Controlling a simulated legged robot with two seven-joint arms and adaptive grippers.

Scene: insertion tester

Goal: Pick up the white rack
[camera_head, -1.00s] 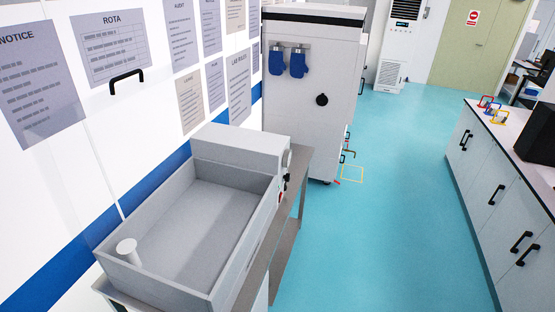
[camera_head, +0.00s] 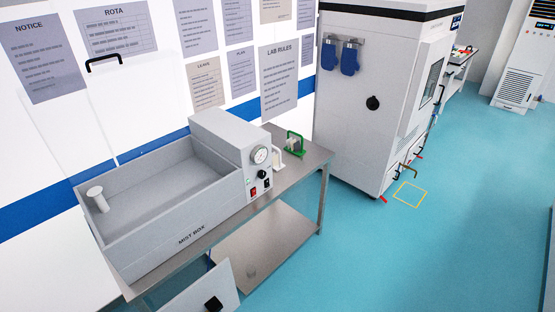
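A small white rack-like item (camera_head: 279,158) stands on the steel table, right beside the dial end of the mist box. It is small here and partly hidden by the box, so its shape is hard to tell. A similar green-framed item (camera_head: 295,144) stands just behind it to the right, with something dark in it. Neither of my grippers shows in the head view.
The grey mist box (camera_head: 180,205) has an open basin and a raised clear lid with a black handle (camera_head: 103,62). The steel table (camera_head: 312,163) has a lower shelf. A white cabinet (camera_head: 365,130) stands behind.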

